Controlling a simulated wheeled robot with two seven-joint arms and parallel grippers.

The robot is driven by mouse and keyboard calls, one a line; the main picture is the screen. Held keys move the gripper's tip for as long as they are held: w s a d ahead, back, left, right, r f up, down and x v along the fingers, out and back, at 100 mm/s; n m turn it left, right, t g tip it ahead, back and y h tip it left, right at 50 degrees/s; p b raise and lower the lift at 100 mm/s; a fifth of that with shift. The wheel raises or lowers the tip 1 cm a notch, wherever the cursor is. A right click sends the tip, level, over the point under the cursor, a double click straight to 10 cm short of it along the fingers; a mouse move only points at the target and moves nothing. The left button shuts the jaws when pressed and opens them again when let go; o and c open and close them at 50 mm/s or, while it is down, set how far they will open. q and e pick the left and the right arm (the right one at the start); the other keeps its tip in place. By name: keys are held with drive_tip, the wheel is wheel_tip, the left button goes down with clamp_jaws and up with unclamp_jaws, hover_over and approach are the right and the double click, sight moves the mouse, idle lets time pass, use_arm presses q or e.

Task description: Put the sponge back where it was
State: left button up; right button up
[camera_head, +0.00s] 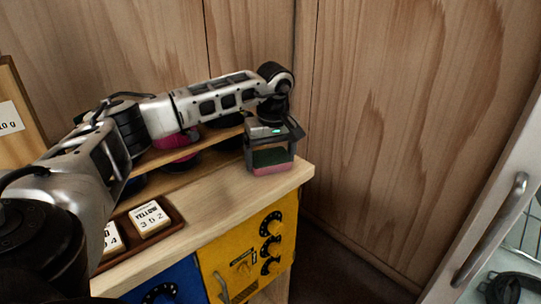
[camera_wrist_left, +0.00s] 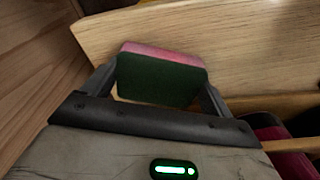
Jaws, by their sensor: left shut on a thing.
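The sponge (camera_head: 272,161), pink with a dark green side, is at the right end of the wooden cabinet top (camera_head: 222,190). It also shows in the left wrist view (camera_wrist_left: 160,78), between the two fingers. My left gripper (camera_head: 271,158) points down from above and is shut on the sponge. The sponge's pink lower edge is at or just above the wood; I cannot tell whether it touches. My right gripper is not in view.
A tray with number blocks (camera_head: 149,219) lies at the front left of the top. A wooden shelf (camera_head: 190,150) with dark and magenta round things stands behind. A yellow door with black dials (camera_head: 245,255) is below. A glass-fronted cabinet (camera_head: 500,230) stands at right.

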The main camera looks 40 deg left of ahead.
sight(273, 160)
use_arm(q)
drive_tip(key=shift+f, duration=0.1)
drive_tip(key=o, duration=0.7)
drive_tip(key=shift+r, duration=0.25)
drive_tip(key=r, duration=0.4)
drive_tip(key=d+r, duration=0.1)
drive_tip(key=r, duration=0.6)
drive_tip(key=shift+s+d+r, duration=0.15)
drive_tip(key=shift+s+r, duration=0.15)
drive_tip(key=shift+r, duration=0.1)
